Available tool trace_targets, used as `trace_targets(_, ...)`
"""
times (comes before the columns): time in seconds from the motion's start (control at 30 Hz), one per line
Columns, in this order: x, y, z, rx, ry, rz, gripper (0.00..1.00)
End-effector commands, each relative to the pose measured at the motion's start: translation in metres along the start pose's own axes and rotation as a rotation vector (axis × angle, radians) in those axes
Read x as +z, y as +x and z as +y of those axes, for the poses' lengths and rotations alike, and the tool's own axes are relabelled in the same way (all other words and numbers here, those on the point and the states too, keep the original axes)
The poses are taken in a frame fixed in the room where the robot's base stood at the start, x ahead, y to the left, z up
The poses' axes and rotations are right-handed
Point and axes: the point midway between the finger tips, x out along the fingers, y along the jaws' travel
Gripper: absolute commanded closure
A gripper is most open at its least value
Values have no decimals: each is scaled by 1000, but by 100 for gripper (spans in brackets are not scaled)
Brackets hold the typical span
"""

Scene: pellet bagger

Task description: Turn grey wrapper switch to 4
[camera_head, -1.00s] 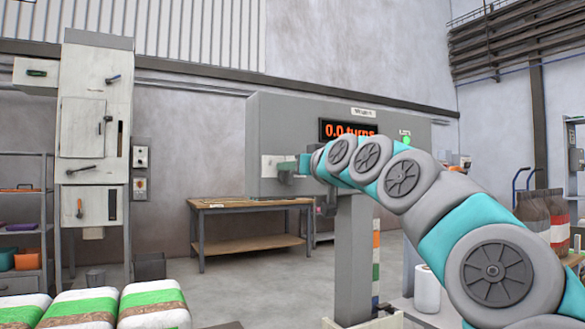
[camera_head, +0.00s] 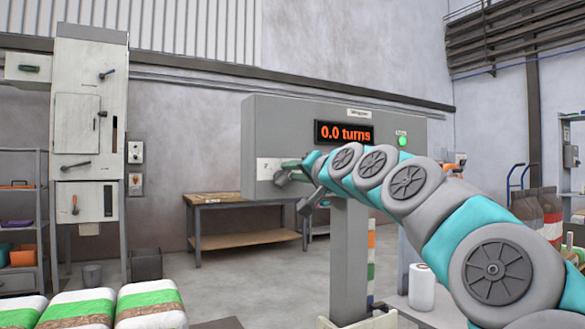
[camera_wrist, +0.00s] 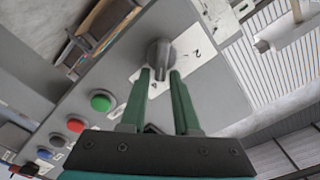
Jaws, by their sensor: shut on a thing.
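The grey wrapper (camera_head: 345,108) is a wide grey box on a post, with a display reading 0.0 turns. In the wrist view its switch (camera_wrist: 161,52) is a dark grey knob on a white label plate (camera_wrist: 198,55). A 2 shows on the plate to the right of the knob and what looks like a 4 below it. My gripper (camera_wrist: 160,74) has its green fingers on either side of the knob and is shut on it. In the head view my gripper (camera_head: 288,170) is at the left of the wrapper's front, where it hides the switch.
A green lamp (camera_head: 403,141) is lit on the wrapper. A wooden workbench (camera_head: 240,198) stands behind. Striped bags (camera_head: 150,300) lie at front left.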

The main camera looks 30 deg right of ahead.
Motion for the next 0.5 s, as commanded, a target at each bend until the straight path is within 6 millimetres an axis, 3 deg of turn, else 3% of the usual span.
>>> trace_targets(0.5, 8, 3, 4, 4, 96, -16, 100)
